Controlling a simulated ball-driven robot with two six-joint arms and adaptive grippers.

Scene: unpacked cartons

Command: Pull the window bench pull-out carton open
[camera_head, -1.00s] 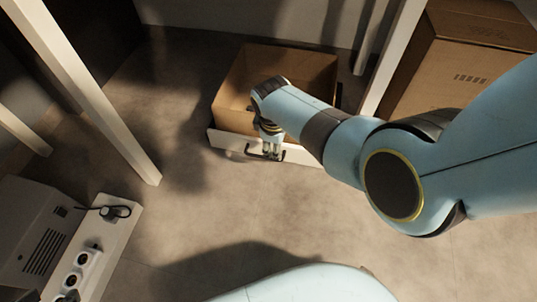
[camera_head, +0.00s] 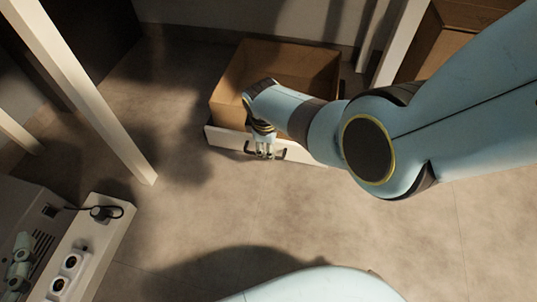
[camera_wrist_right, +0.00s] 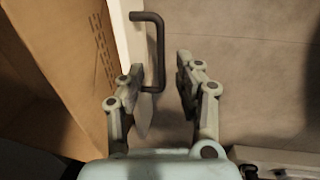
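The pull-out carton (camera_head: 226,92) is an open-topped brown box with a white front panel (camera_head: 222,137) and a dark bar handle (camera_head: 281,153). In the right wrist view the handle (camera_wrist_right: 160,45) stands out from the white panel (camera_wrist_right: 133,45). My right gripper (camera_head: 264,153) is at the handle. In the wrist view its two fingers (camera_wrist_right: 158,80) are apart, one on each side of the handle bar, with visible gaps. Pale jointed parts at the lower left edge look like my left gripper (camera_head: 20,259); whether it is open is unclear.
White posts (camera_head: 90,95) stand left and right (camera_head: 403,45) of the carton. A closed brown carton (camera_head: 440,45) is at the upper right. A grey unit with a white socket strip (camera_head: 112,225) and a dark cable is at the lower left. The floor before the carton is clear.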

